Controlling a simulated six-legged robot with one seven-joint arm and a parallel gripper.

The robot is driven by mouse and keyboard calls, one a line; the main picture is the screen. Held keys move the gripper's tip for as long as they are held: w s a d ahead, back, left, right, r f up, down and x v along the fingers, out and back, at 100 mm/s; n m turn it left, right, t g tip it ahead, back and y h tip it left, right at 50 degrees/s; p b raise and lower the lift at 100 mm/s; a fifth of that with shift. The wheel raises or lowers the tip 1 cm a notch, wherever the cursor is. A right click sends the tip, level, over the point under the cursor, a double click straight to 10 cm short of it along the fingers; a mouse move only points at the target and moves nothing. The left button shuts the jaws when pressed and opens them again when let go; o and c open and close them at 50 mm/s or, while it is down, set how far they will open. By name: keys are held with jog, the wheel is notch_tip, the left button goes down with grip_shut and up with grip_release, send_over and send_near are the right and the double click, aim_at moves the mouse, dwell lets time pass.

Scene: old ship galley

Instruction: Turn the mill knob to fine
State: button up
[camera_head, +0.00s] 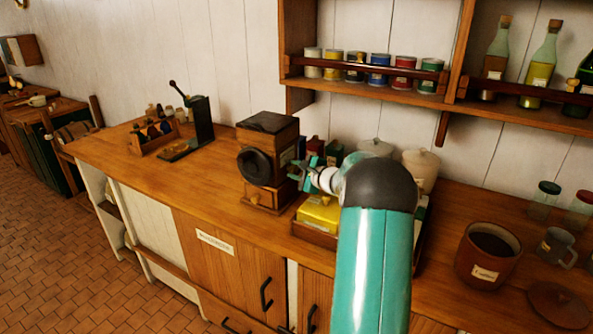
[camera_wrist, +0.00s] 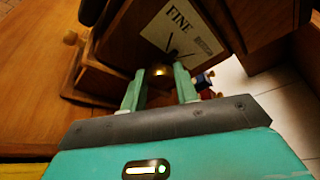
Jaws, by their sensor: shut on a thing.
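The wooden mill (camera_head: 267,132) stands on the counter, with a dark round disc on its front. In the wrist view, a white label (camera_wrist: 168,28) on the mill's side reads FINE at one end, with dark lines and smaller unreadable marks beyond. The brass knob (camera_wrist: 160,71) sits below the label. My gripper (camera_wrist: 160,76) has a finger on either side of the knob and is shut on it. In the head view, my gripper (camera_head: 303,172) is at the mill's right side, and the knob is hidden there.
A yellow box (camera_head: 318,212) in a wooden tray and pale lidded jars (camera_head: 421,168) stand right of the mill, close to my arm. A brown pot (camera_head: 487,255) stands farther right. The counter left of the mill is clear up to a black lever press (camera_head: 203,122).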

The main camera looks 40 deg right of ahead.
jog(key=shift+f+n, duration=0.1)
jog(key=shift+n, duration=0.4)
jog(key=o, duration=1)
jog(key=shift+r, duration=0.55)
jog(key=r, duration=0.3)
jog(key=shift+s+a, duration=0.15)
jog(key=shift+s, duration=0.05)
jog(key=s+a+r, duration=0.2)
jog(key=s+r, duration=0.1)
jog(key=s+a+r, duration=0.3)
jog(key=s, duration=0.1)
jog(key=s+a+r, duration=0.2)
jog(key=s+r, duration=0.1)
jog(key=s, duration=0.1)
jog(key=shift+a, duration=0.35)
